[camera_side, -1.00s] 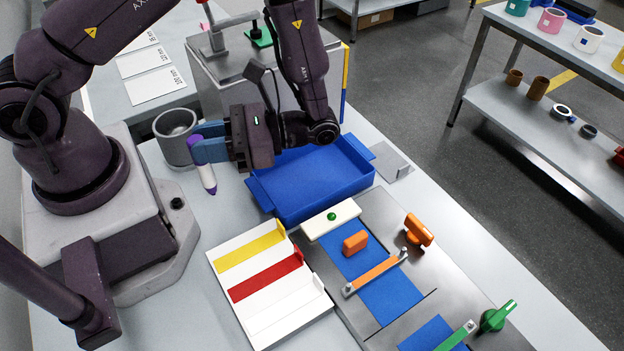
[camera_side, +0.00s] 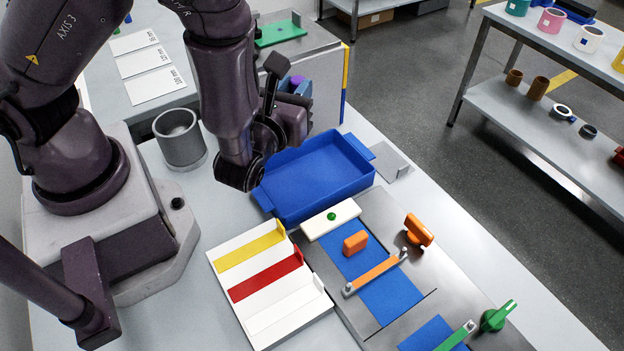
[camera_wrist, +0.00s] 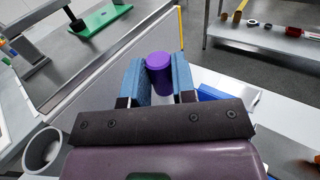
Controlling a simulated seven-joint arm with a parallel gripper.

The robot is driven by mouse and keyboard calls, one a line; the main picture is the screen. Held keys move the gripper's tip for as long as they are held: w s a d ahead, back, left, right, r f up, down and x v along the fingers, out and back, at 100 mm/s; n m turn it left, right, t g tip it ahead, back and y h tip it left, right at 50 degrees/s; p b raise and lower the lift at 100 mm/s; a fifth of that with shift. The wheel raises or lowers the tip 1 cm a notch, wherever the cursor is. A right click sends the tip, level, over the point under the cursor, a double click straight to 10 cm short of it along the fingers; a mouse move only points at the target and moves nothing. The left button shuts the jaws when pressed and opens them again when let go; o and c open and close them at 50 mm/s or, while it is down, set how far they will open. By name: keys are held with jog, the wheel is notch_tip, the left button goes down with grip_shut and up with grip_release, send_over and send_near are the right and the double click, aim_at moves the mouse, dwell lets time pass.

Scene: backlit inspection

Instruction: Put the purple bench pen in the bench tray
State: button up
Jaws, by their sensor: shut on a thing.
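My gripper (camera_wrist: 159,80) is shut on the purple bench pen (camera_wrist: 159,68), whose rounded purple end shows between the blue fingers in the wrist view. In the side view my gripper (camera_side: 296,88) is turned away behind my wrist, and only a bit of the purple pen (camera_side: 297,80) shows; the rest of it is hidden. The bench tray, taken to be the blue open tray (camera_side: 350,195), looks empty. My gripper is above and behind the tray's far left edge, apart from it. A corner of the blue tray also shows in the wrist view (camera_wrist: 212,93).
A grey cup (camera_side: 180,140) stands left of the blue tray. A white sorter (camera_side: 240,290) with yellow and red strips and a metal fixture plate with orange and green clamps lie in front. A grey box with a green piece (camera_side: 280,33) stands behind.

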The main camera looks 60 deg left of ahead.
jog(key=d+f+m+t+h, duration=0.2)
jog(key=d+f+m+h, duration=0.1)
jog(key=f, duration=0.5)
jog(key=shift+d+h, duration=0.15)
jog(key=shift+h, duration=0.55)
jog(key=shift+w+f, duration=0.1)
jog(key=o, duration=0.8)
